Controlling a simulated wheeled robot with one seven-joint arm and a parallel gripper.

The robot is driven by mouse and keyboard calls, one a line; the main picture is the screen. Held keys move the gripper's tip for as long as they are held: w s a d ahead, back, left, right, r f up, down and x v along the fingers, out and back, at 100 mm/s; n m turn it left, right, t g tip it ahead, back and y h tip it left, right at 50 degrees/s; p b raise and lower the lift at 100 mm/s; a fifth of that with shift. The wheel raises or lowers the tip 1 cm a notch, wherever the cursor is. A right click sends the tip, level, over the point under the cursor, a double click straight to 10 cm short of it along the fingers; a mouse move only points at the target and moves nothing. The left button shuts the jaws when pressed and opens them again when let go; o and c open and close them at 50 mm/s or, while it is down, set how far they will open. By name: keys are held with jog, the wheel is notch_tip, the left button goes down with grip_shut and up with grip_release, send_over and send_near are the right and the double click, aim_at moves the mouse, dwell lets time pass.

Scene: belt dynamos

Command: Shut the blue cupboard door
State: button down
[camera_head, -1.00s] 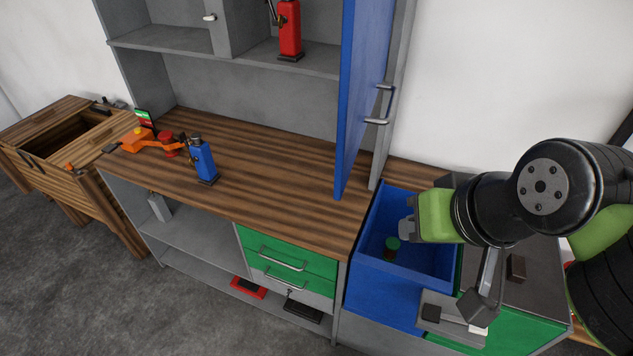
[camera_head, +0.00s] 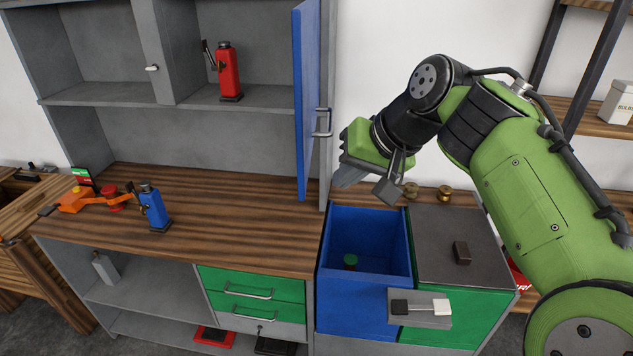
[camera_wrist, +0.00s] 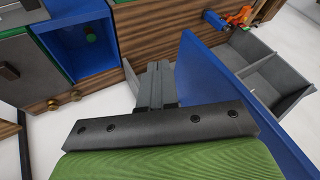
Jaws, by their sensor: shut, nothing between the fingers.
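The blue cupboard door (camera_head: 306,100) stands open, swung out from the grey wall cupboard (camera_head: 165,60), and appears nearly edge-on in the head view. Its metal handle (camera_head: 324,122) is on the right-hand face. My gripper (camera_head: 345,178) is shut and empty, to the right of the door's lower part and above the blue bin. In the wrist view my fingers (camera_wrist: 155,85) are together, with the blue door (camera_wrist: 213,75) close on their right. I cannot tell for sure whether they touch it.
A red bottle-like dynamo (camera_head: 228,72) stands on the cupboard shelf. A blue one (camera_head: 154,207) and an orange device (camera_head: 76,200) stand on the wooden worktop (camera_head: 240,220). An open blue bin (camera_head: 355,305) holds a green-topped item (camera_head: 350,262). Brass knobs (camera_head: 444,194) lie behind the dark lid (camera_head: 450,240).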

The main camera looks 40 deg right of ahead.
jog(key=w+a, duration=0.1)
jog(key=w+a+f, duration=0.1)
jog(key=w, duration=0.1)
jog(key=shift+w+a, duration=0.2)
jog(key=shift+w, duration=0.1)
